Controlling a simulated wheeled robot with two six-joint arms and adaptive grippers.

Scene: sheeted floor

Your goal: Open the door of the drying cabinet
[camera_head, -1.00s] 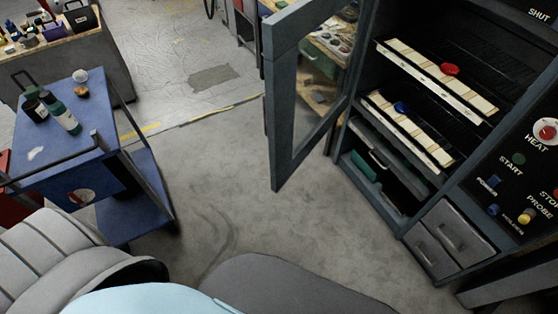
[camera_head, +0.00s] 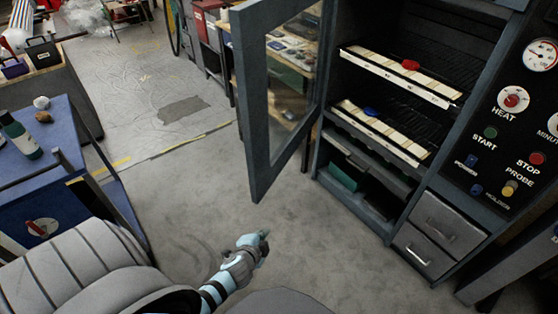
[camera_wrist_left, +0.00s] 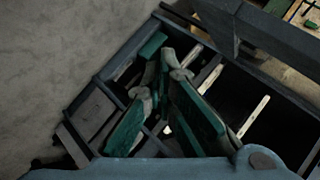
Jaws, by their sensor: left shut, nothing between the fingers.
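The drying cabinet (camera_head: 320,178) stands at the right with its interior exposed. Its glazed, dark-framed door (camera_head: 258,150) stands open, swung out to the left of the opening. My left gripper (camera_head: 264,236) is low over the floor, below the door's bottom corner and apart from it. It is shut and empty. In the left wrist view the green-padded fingers (camera_wrist_left: 170,62) show in front of the cabinet's lower part, with a dark frame that looks like the door (camera_wrist_left: 270,35) at upper right. My right gripper is out of view.
Racks inside hold pale strips, a red piece (camera_head: 410,65) and a blue piece (camera_head: 370,112). A control panel (camera_head: 505,125) and two drawers (camera_head: 425,250) are at right. A blue cart (camera_head: 70,190) stands left. The floor between is clear.

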